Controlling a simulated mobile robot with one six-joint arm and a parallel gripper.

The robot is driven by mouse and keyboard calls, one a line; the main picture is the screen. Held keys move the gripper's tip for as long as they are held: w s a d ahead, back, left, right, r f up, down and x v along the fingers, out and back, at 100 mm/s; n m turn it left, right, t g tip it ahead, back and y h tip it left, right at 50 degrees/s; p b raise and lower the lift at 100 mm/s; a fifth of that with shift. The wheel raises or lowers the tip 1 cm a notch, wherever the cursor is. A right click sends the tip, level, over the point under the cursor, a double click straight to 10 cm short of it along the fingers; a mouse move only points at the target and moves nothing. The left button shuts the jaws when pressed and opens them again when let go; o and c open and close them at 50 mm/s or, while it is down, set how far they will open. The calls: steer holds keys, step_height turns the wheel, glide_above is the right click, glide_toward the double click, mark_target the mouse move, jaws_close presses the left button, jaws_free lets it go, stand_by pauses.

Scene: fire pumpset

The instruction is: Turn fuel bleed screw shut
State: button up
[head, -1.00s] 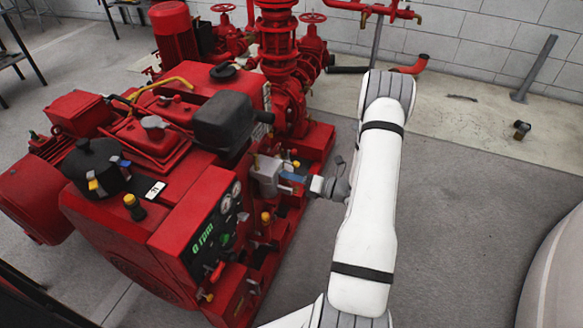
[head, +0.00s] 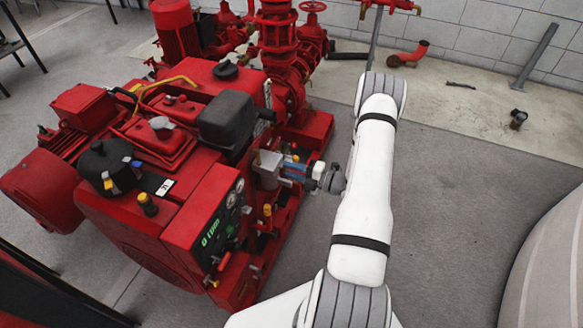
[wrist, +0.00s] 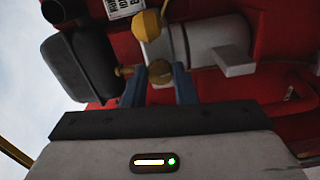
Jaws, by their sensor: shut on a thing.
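A small brass screw head (wrist: 160,72), which looks like the fuel bleed screw, sits between the two blue fingers of my gripper (wrist: 157,82) in the wrist view. My gripper is shut on it. In the head view my gripper (head: 292,171) reaches in from the right to a grey metal housing (head: 267,167) on the near side of the red engine. The screw itself is hidden by the fingers there. I cannot tell from these frames how far it is turned.
A yellow knob (wrist: 147,25) and a black box (wrist: 80,65) are close to the fingers in the wrist view. The control panel (head: 212,222), reading 0 rpm, lies below left of my gripper. Red pump pipes (head: 288,75) rise behind. The grey floor to the right is open.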

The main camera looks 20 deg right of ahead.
steer(key=shift+m, duration=0.5)
steer(key=o, duration=0.7)
steer(key=v, duration=0.7)
steer(key=shift+s+d, duration=0.3)
steer(key=shift+d, duration=0.05)
